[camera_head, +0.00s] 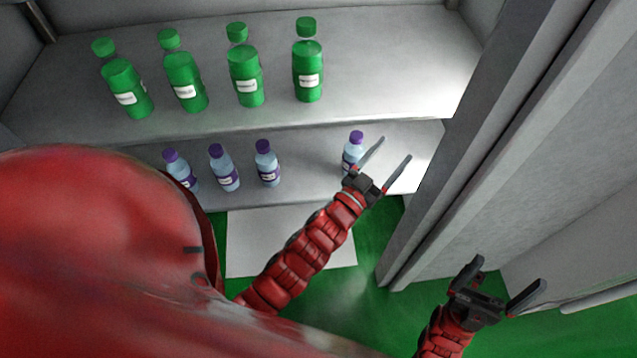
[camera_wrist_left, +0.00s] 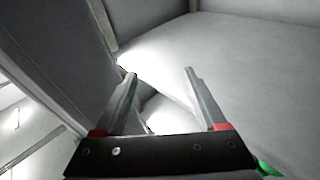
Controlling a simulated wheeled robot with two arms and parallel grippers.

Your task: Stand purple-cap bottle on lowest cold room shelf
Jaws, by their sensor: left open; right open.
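A purple-cap bottle (camera_head: 353,148) with pale blue contents stands upright on the lower shelf (camera_head: 312,165), right of the other purple-cap bottles. My left gripper (camera_head: 396,149) is open and empty, just right of this bottle; its base partly hides the bottle's lower part. In the left wrist view the open fingers (camera_wrist_left: 160,74) have nothing between them, and no purple-cap bottle shows. My right gripper (camera_head: 510,273) is open and empty, low at the right, outside the shelves.
Several purple-cap bottles (camera_head: 267,165) stand in a row further left on the lower shelf. Several green bottles (camera_head: 308,70) stand on the shelf above (camera_head: 400,65). A grey upright panel (camera_head: 470,150) borders the shelves on the right. The lower shelf's right end is clear.

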